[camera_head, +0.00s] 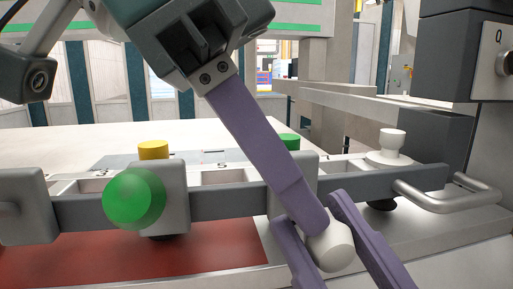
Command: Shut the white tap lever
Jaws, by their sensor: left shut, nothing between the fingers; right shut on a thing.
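The white knob (331,247) of the tap lever is at the lower middle, pointing toward me. It is in front of a light grey block on the grey rail (230,203). My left gripper (308,217) reaches down from the top. Its purple fingers are together, with nothing between them, and their tips overlap the top of the white knob in the view. I cannot tell whether they touch it. My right gripper (318,226) comes up from below, one purple finger on each side of the white knob, shut on it. The lever's stem is hidden behind the fingers.
A green ball knob (134,198) sits left on the rail near a yellow cap (153,150). A green cap (290,141) is behind my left fingers. A white round fitting (391,146) and a bar handle (450,200) stand right. A red-brown surface (190,262) lies below.

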